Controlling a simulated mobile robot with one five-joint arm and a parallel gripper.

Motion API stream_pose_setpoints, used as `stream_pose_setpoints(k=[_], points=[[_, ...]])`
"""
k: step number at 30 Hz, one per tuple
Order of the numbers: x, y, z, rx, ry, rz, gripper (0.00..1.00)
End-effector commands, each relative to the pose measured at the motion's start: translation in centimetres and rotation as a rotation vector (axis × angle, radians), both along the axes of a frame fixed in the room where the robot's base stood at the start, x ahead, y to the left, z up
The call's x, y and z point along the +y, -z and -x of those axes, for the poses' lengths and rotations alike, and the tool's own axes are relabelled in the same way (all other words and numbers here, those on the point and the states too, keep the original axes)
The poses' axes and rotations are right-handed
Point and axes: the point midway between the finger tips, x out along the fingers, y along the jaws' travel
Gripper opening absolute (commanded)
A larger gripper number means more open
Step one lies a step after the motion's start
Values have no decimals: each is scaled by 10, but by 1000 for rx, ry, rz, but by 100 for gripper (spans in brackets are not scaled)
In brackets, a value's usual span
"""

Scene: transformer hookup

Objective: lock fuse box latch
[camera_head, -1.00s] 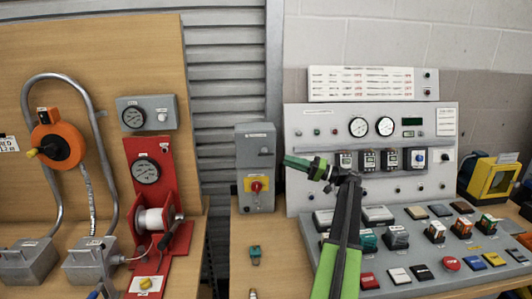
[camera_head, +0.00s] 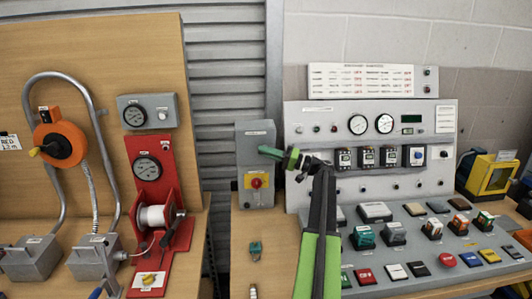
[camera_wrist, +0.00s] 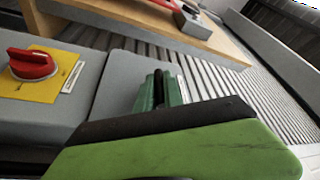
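The fuse box is a grey upright box (camera_head: 246,134) in the middle of the head view. A red rotary knob (camera_head: 256,183) sits on its yellow plate; the knob also shows at the left of the wrist view (camera_wrist: 31,64).
A control panel (camera_head: 470,140) with gauges and several switches stands right of the box, behind my arm. A red winch stand (camera_head: 150,205) is at left. A small green part (camera_head: 255,250) lies on the wooden bench before the box.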

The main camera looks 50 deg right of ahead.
Motion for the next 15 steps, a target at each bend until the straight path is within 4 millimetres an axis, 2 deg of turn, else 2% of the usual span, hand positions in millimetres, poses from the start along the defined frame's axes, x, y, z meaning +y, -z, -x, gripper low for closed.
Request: stream_pose_setpoints(k=[15], points=[[-1,-4,1,27,0,31,0]])
